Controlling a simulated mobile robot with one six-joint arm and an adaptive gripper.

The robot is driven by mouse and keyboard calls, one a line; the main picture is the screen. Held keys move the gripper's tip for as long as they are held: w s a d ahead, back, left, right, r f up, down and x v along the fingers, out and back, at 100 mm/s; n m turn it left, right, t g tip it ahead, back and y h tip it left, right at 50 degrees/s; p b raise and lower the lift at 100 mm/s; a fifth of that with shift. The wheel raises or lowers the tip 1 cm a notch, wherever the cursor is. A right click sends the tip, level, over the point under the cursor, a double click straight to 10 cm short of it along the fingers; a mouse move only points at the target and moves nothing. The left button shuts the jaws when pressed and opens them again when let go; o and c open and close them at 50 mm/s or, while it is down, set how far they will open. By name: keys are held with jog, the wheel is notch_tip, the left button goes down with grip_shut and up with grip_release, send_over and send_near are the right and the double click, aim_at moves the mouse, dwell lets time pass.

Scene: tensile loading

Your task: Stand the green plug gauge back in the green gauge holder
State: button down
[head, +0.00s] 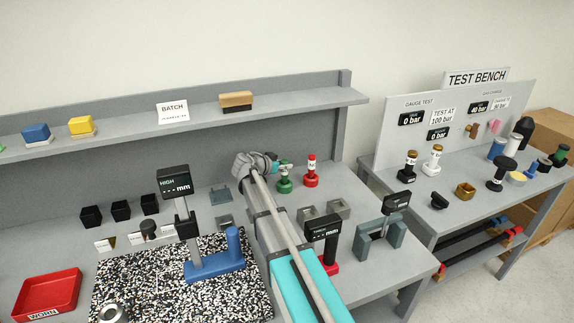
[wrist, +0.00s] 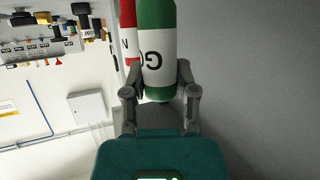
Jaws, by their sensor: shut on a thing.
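The green plug gauge (wrist: 157,50) has a white band with a dark letter G and green at both ends. In the wrist view it lies between the fingers of my gripper (wrist: 161,92), which is shut on it. In the head view my gripper (head: 281,167) is at the back of the bench, at the green gauge holder (head: 284,186). The gripper partly hides the gauge there. I cannot tell whether the gauge is seated in the holder or just above it.
A red gauge (head: 311,165) stands close to the right of the green holder; it also shows behind the green gauge in the wrist view (wrist: 129,40). Grey fixtures (head: 338,208) and a display stand (head: 322,230) are nearer. The back shelf (head: 300,99) runs behind.

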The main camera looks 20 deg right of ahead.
jog(key=shift+c, duration=1.6)
grip_release()
